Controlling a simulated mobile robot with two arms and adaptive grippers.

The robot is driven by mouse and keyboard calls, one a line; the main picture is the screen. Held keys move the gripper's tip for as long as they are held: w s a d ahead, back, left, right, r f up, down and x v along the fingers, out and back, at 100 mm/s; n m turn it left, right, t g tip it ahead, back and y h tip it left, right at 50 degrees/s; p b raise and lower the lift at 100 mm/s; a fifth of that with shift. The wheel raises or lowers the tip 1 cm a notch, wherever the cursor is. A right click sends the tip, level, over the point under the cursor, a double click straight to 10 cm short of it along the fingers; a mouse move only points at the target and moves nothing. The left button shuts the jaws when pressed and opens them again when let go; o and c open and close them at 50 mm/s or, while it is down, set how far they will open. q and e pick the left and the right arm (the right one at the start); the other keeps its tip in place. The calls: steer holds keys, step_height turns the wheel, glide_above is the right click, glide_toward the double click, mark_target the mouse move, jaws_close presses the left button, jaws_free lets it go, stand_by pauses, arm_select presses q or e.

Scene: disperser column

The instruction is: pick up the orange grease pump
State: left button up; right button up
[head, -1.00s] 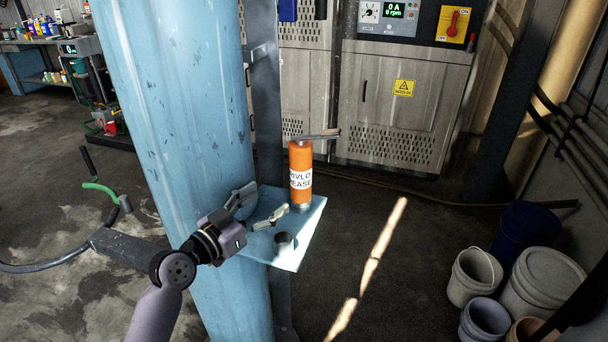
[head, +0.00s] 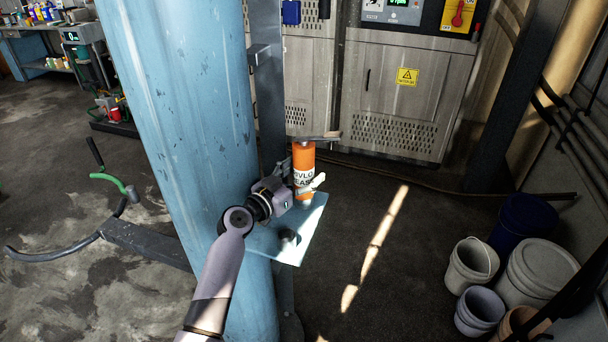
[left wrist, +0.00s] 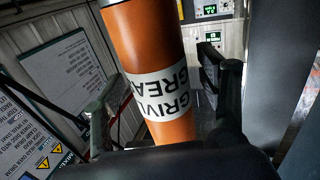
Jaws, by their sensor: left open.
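The orange grease pump (head: 303,162) stands upright on a small light-blue shelf (head: 300,245) fixed to the blue column. It has a white label with black lettering and a dark lever on top. My left gripper (head: 300,178) is open at the pump, with one finger on its far left side and the other in front at lower right. In the left wrist view the pump (left wrist: 150,60) stands between the two spread fingers (left wrist: 160,100). I cannot tell whether either finger touches it. The pump's base is partly hidden. My right gripper is not in view.
The thick blue column (head: 190,120) rises just left of the shelf. A small round hole or cup (head: 290,237) is near the shelf's front. Grey cabinets (head: 395,100) stand behind. Several buckets (head: 470,265) stand at lower right. The floor right of the shelf is clear.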

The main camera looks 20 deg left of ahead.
arm_select(q)
steer(key=shift+w+d, duration=0.1)
steer(key=shift+w, duration=0.1)
steer(key=shift+s, duration=0.1)
steer(key=shift+c, duration=0.2)
steer(key=c, duration=1.2)
steer(key=shift+r, duration=0.15)
